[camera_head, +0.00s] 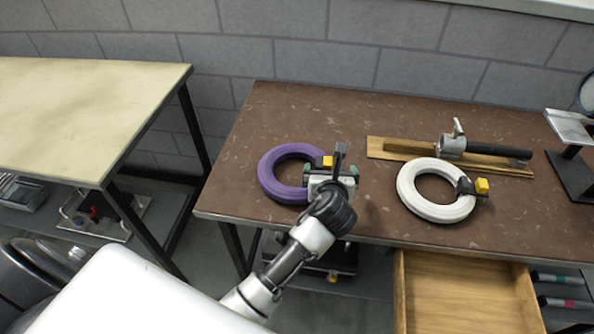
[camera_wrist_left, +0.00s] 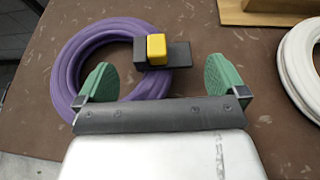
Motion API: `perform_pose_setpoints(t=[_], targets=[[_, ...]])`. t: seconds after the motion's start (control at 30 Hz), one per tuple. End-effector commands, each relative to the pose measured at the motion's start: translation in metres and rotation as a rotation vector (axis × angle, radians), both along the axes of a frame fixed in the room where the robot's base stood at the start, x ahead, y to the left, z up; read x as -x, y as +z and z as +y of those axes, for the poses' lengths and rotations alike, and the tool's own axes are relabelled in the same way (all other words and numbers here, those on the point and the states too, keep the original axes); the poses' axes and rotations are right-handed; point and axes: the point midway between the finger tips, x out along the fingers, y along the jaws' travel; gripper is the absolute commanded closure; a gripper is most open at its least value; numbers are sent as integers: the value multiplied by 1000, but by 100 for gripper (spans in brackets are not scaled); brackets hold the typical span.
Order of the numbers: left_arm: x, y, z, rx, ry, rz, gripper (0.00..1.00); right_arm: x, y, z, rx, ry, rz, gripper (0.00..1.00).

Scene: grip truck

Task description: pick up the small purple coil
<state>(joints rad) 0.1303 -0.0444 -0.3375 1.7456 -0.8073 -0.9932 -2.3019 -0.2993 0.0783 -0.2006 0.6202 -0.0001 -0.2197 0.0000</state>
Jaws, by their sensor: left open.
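The purple coil (camera_head: 271,176) lies flat on the brown table, near its left end. It has a black plug piece with a yellow block (camera_head: 326,161) on its right side. In the left wrist view the coil (camera_wrist_left: 66,66) is at the upper left, with the yellow block (camera_wrist_left: 156,47) between and beyond the fingers. I cannot tell whether a finger touches the coil. My right gripper is not in view.
A white coil (camera_head: 410,196) with a yellow-and-black plug lies to the right. Behind it are wooden boards (camera_head: 388,150) and a clamp with a black tube (camera_head: 500,149). An open wooden drawer (camera_head: 465,290) juts out below the table's front edge. A pale table (camera_head: 90,100) stands left.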

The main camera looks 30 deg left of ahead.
Motion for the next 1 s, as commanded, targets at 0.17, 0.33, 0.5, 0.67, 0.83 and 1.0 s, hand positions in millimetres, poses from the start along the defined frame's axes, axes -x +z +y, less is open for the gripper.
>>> perform_pose_setpoints(t=[0.17,0.33,0.5,0.67,0.83,1.0], targets=[[-24,-13,5,1,1,0,0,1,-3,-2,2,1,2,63],[-36,-18,10,1,-1,0,0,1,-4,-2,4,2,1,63],[-37,-19,11,2,-1,0,0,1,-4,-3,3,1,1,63],[-37,-19,11,2,-1,0,15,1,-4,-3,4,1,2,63],[-37,-19,11,2,-1,0,41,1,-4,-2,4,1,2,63],[-37,-17,11,-1,-2,-4,67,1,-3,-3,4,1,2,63]])
